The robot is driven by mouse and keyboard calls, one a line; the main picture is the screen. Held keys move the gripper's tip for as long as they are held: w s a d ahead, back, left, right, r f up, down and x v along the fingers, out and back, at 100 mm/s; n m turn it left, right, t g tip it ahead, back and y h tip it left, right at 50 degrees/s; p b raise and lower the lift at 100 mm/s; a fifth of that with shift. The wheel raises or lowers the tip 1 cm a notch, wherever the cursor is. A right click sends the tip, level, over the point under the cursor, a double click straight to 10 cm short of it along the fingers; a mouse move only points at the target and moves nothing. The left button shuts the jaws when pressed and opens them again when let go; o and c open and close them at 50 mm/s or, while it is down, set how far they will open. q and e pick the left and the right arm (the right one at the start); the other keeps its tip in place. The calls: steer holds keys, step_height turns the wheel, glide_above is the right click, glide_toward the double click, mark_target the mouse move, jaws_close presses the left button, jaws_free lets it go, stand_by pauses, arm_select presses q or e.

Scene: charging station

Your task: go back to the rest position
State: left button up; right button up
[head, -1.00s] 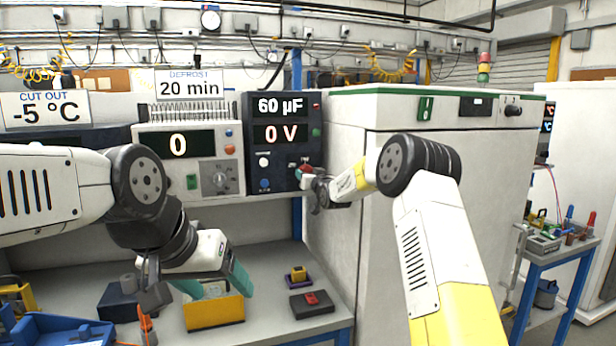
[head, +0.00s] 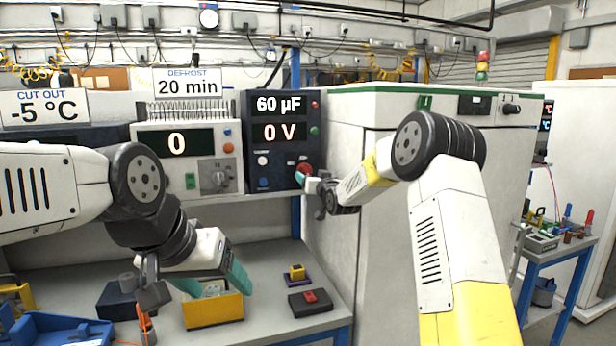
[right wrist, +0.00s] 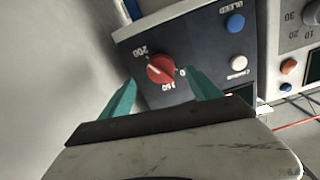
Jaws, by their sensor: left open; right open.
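My left gripper (head: 212,288) is at the lower left in the head view, its teal fingers spread over a yellow open box (head: 214,311) on the bench. The box holds something pale that is partly hidden. My right gripper (head: 310,183) is raised in front of the dark capacitor panel (head: 283,113). In the right wrist view its open teal fingers (right wrist: 162,97) stand either side of a red knob (right wrist: 161,69) on that panel, with nothing between the tips. The panel display reads 60 µF and 0 V.
A white unit (head: 189,156) with a dial and a display of 0 stands left of the panel. A tall white cabinet (head: 375,230) is close on the right arm's side. On the bench (head: 270,262) lie a dark block with a red top (head: 310,301) and a small yellow block (head: 297,273).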

steer(key=shift+v, duration=1.15)
steer(key=shift+s, duration=0.1)
steer(key=s+d+r+g+h, duration=0.1)
steer(key=s+d+r+g, duration=0.15)
steer(key=s, duration=0.55)
steer(key=s+d+r+g+h, duration=0.1)
steer(key=s+d, duration=0.2)
steer(key=s, duration=0.4)
steer(key=s+d+r+g+h, duration=0.1)
steer(key=s+d+g, duration=0.15)
steer(key=s, duration=0.55)
steer(key=s+d+f+g, duration=0.1)
steer(key=s+f, duration=0.1)
steer(key=s, duration=0.7)
steer(key=s+d+f+m+g, duration=0.1)
steer(key=s+f+g, duration=0.1)
steer(key=s, duration=0.7)
steer(key=s+d+f+g, duration=0.1)
steer(key=s+f+g, duration=0.1)
steer(key=s, duration=0.8)
steer(key=shift+d+f, duration=0.35)
steer(key=shift+f, duration=0.35)
